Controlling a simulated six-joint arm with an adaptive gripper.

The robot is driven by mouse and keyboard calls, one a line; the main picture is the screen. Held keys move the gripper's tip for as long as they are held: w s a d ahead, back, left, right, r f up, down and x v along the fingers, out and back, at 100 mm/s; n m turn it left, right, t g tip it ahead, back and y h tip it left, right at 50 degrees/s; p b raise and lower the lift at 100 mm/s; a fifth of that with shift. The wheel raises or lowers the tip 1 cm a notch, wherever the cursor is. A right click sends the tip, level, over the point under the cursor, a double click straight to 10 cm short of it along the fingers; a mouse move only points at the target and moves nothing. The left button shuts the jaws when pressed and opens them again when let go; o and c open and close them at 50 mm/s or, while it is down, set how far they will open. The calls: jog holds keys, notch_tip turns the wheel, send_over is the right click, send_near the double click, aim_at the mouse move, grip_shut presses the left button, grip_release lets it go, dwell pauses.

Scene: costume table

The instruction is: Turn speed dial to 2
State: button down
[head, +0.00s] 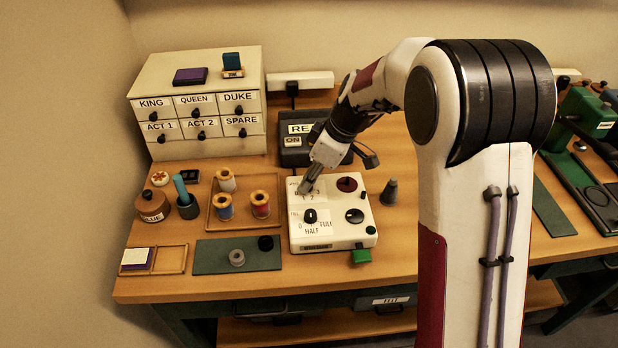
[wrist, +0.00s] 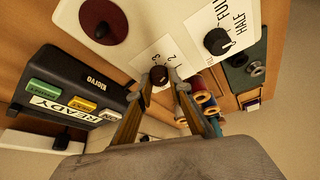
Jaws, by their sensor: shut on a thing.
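A white control box (head: 333,240) stands on the table in the middle of the head view. The numbered dial (wrist: 158,75) is a small dark knob at the box's upper left, on a white plate (wrist: 160,52) with numerals including 2. My gripper (head: 305,188) reaches down over it and mostly hides it in the head view. In the wrist view my gripper (wrist: 163,79) is shut on the knob, one finger on each side. I cannot tell which number the knob points to.
A second dial (head: 310,216) marked 0, HALF and FULL sits just below on the box. A dark red disc (head: 347,184) and a black knob (head: 355,215) are at its right. A dark box (head: 292,157) stands behind; thread spools (head: 261,205) stand left.

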jog(key=shift+n, duration=0.3)
jog(key=c, duration=1.8)
grip_release()
jog(key=shift+c, duration=0.2)
jog(key=shift+d+r, duration=0.1)
jog(key=shift+d+r, duration=0.2)
jog(key=shift+r, duration=0.3)
jog(key=shift+v, duration=1)
jog(key=s+d, duration=0.1)
jog(key=d, duration=0.2)
jog(key=s+d, duration=0.2)
jog(key=d, duration=0.2)
jog(key=s+d, duration=0.1)
jog(key=d, duration=0.3)
jog(key=shift+s+f, duration=0.15)
jog(key=shift+s, duration=0.2)
